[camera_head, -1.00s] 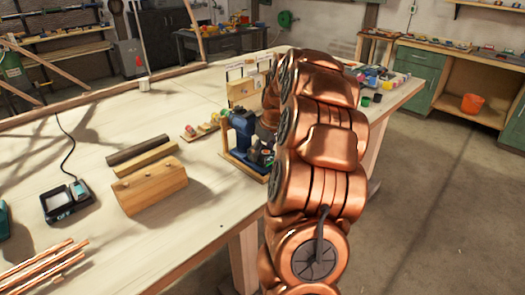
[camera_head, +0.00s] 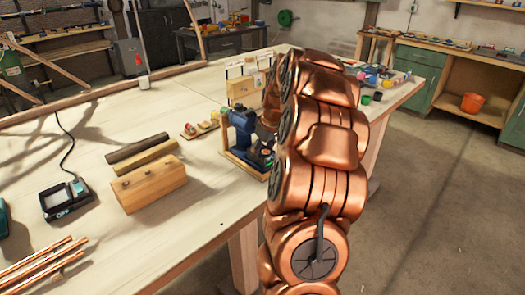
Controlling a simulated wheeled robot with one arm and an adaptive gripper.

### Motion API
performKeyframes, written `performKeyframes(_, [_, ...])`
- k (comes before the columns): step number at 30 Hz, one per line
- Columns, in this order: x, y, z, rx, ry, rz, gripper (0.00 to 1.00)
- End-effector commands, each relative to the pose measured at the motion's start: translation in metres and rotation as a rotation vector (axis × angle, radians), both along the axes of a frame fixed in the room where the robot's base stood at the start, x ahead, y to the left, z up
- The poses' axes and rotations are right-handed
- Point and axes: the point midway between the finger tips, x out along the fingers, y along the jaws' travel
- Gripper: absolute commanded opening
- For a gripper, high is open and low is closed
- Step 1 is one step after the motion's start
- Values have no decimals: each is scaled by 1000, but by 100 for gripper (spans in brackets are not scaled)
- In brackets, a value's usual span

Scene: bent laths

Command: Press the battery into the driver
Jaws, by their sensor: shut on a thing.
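The blue and black driver (camera_head: 241,124) stands in a wooden holder (camera_head: 238,166) at the table's right edge. My copper arm reaches in from the right, and its wrist end is close against the driver's right side. My gripper (camera_head: 267,137) shows only in part there, shut on a dark thing that looks like the battery (camera_head: 263,157), with small green and orange spots. It is low beside the driver, above the holder. The fingertips and the contact between battery and driver are too small and too covered to make out.
A wooden block (camera_head: 149,184) and dark and light bars (camera_head: 142,148) lie left of the driver. A charger (camera_head: 66,200) with a cable is further left, copper rods (camera_head: 45,265) at the front left.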

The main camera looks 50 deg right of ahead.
Motion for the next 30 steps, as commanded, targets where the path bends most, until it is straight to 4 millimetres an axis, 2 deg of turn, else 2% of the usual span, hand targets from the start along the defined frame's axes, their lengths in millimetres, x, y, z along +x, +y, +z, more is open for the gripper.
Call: performKeyframes(30, [0, 0, -10, 0, 0, 0, 9])
